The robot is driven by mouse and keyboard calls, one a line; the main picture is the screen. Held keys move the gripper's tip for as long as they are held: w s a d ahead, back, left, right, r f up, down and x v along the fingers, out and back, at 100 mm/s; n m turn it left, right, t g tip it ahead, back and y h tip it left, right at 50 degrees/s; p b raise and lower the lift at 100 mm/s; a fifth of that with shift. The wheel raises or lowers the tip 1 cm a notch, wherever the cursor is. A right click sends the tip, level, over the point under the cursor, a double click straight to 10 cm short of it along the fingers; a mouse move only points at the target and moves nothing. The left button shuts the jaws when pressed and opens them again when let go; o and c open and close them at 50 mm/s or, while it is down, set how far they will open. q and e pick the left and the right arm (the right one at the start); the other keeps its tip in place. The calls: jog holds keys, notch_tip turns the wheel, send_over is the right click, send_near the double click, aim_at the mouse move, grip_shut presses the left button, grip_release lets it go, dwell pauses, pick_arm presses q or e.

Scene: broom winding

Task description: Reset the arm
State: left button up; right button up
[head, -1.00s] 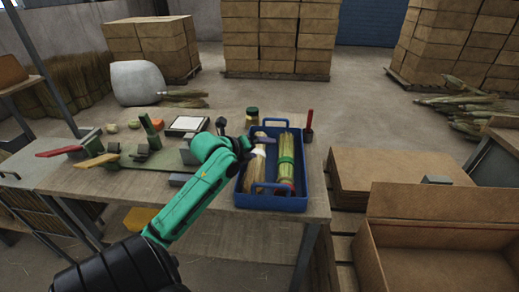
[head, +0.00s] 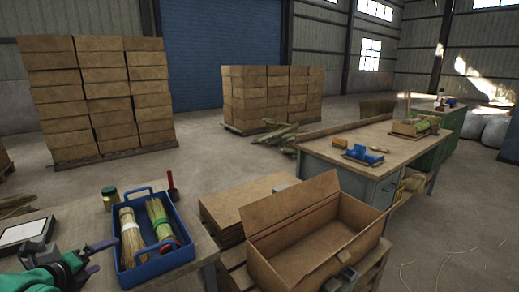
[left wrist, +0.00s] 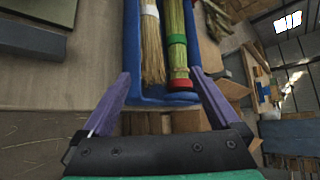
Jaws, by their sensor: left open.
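My left gripper (head: 105,256) is in the lower left of the head view, at the left side of the blue tray. Its purple fingers are apart and nothing is between them. In the left wrist view the open fingers (left wrist: 160,74) point toward the near end of the tray. The blue tray (head: 190,215) stands on the wooden workbench (head: 201,254). Two straw bundles lie in it: a plain tan one (head: 131,237) and a greener one (head: 158,218) with a green band and a red end. My right gripper is not in sight.
An open cardboard box (head: 285,253) stands right of the bench, beside flat cardboard (head: 232,208). A jar (head: 110,195) and a red-handled tool (head: 171,183) are near the tray. Another table (head: 345,150) is at the right. Stacked boxes (head: 100,95) stand behind, with open floor between.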

pick_arm(q)
jog(key=s+d+f+n+g, duration=0.3)
jog(key=s+d+f+n, duration=0.3)
jog(key=f, duration=0.4)
jog(key=s+d+f+n+g, duration=0.3)
jog(key=s+d+f+n, duration=0.1)
jog(key=s+d+n, duration=0.35)
jog(key=s+d+f+n+g, duration=0.25)
jog(key=s+d+n, duration=0.35)
jog(key=n, duration=0.3)
notch_tip(320, 180, down, 23)
jog(key=s+g, duration=0.1)
jog(key=s, duration=0.1)
jog(key=s+a+f+g, duration=0.1)
jog(key=s+a+f, duration=0.2)
jog(key=s+f, duration=1.2)
jog(key=shift+s+a, duration=0.2)
jog(key=shift+s, duration=1)
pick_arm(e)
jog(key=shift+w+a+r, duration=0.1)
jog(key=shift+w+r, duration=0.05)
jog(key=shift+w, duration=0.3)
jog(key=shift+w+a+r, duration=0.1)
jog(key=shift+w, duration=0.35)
